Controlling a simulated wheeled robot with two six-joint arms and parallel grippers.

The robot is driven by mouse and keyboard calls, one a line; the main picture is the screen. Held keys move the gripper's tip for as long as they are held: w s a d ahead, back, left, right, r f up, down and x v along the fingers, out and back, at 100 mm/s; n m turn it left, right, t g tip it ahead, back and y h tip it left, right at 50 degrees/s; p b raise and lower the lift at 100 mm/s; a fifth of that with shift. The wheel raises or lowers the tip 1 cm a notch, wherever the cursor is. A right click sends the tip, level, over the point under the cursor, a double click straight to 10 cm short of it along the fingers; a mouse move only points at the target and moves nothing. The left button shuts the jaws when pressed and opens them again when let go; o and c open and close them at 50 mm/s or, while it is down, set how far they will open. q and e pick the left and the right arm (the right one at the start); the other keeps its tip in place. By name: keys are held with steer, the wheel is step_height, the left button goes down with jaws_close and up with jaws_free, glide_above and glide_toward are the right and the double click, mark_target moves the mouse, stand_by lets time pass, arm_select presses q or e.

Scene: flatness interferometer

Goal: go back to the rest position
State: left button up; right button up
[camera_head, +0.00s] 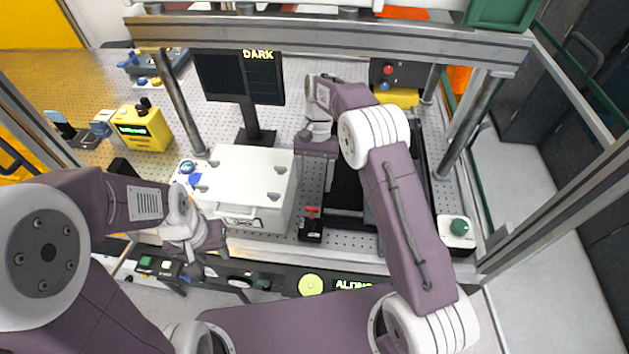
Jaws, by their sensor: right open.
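My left gripper (205,262) hangs at the bench's front edge, below and left of the white box; its fingers blend into the dark front panel and I cannot tell their opening. My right gripper (315,172) points down over the bench, between the white box and the dark central bed; it is open, and nothing shows between its fingers. The white lidded box (250,180) with a front handle stands closed on the perforated bench. A blue knob (187,167) is at its left corner. A monitor (240,78) behind it reads DARK.
A metal gantry beam (330,38) and posts (180,95) frame the bench. A yellow meter (141,130) stands left. A small black block with a red lever (312,224) is near the front. A box with a green knob (458,228) stands right. The front panel (275,283) carries buttons.

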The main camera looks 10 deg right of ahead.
steer(key=shift+w+d+r, duration=0.1)
steer(key=shift+w+r, duration=0.15)
steer(key=shift+r, duration=0.35)
steer(key=s+d+r+t+b, duration=0.2)
steer(key=s+d+r+b, duration=0.2)
steer(key=s+r, duration=0.1)
steer(key=s+d+f+n+t+h, duration=0.1)
steer(key=s+d+f+n+t, duration=0.2)
steer(key=s+f, duration=0.7)
steer(key=shift+s+d+f+b, duration=0.3)
steer(key=shift+s+d+b, duration=0.15)
steer(key=shift+s+d, duration=0.9)
